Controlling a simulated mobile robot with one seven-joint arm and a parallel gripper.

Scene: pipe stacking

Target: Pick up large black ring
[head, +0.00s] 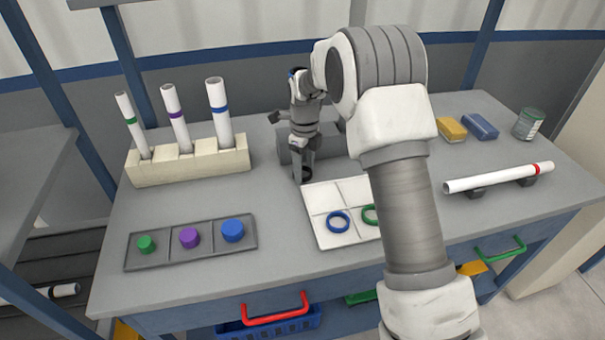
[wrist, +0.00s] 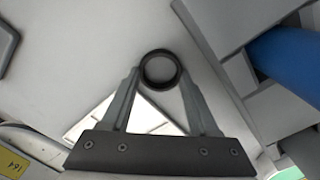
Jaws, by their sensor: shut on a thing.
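The large black ring (wrist: 160,87) is between the two fingertips of my gripper (wrist: 160,74) in the wrist view, with its round opening facing the camera. My gripper is shut on it. In the head view my gripper (head: 304,172) points down over the back middle of the table, just behind the white tray (head: 320,195). The ring is small and dark there, and I cannot tell whether it clears the table top.
The tray holds a blue ring (head: 338,222) and a green ring (head: 370,215), partly hidden by my arm. A rack (head: 190,168) with three white pipes stands left. A grey tray (head: 190,242) holds coloured caps. A red-banded pipe (head: 498,177) lies right on supports.

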